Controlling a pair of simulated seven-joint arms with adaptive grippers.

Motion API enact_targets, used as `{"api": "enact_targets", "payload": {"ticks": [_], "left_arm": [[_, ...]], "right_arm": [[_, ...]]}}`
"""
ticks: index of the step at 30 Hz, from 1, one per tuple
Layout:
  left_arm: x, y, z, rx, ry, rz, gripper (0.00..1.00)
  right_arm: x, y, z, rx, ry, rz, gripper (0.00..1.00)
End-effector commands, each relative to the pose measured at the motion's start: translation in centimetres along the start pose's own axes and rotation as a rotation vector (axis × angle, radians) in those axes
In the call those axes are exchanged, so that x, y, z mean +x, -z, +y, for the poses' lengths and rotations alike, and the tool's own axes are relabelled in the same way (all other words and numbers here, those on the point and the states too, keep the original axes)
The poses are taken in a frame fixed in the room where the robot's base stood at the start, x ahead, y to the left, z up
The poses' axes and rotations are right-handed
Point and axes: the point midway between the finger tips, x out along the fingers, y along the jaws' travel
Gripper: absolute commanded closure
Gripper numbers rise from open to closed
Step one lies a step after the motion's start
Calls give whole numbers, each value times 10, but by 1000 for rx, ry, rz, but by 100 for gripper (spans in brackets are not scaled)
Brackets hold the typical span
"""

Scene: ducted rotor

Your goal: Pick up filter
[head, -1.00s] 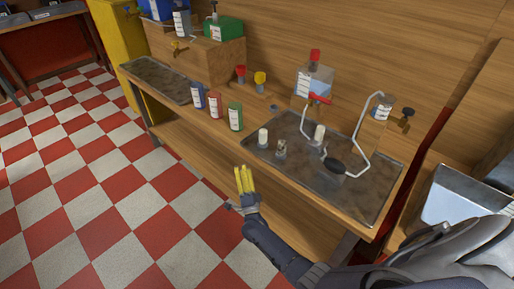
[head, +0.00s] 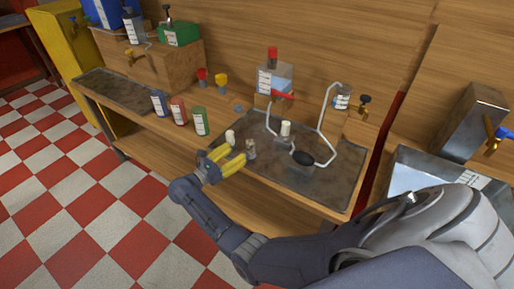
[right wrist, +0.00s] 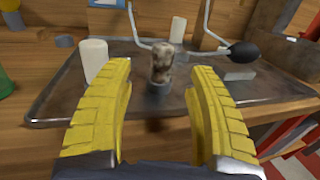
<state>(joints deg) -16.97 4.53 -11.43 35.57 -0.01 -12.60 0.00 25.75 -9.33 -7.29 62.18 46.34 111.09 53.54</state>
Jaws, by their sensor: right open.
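A small dirty brown-and-white mottled cylinder, which looks like a used filter (right wrist: 162,65), stands upright on a short grey base in the metal tray. In the head view this filter (head: 251,149) is at the tray's front left. My right gripper (head: 236,155) has yellow fingers, is open and empty, and points at the filter from the front left. In the right wrist view the filter shows beyond and between the fingertips, apart from both. Clean white cylinders stand at the left (right wrist: 94,60) and farther back (right wrist: 177,30). My left gripper is not in view.
The metal tray (head: 335,180) also holds a bent pipe frame (head: 325,105) with a black bulb (head: 302,158). Blue, red and green bottles (head: 201,121) stand left of the tray. A clear box with a red cap (head: 275,80) stands behind.

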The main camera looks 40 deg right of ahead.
Motion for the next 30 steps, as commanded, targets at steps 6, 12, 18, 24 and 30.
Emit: {"api": "enact_targets", "payload": {"ticks": [6,12,18,24,30], "left_arm": [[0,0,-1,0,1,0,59],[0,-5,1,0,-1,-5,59],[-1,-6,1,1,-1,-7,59],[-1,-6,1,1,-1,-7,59],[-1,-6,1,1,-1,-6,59]], "right_arm": [[8,7,-2,26,18,46,43],[25,8,-2,24,16,43,43],[48,8,-2,23,16,42,43],[67,9,-2,22,15,42,43],[72,10,-2,22,14,44,43]]}}
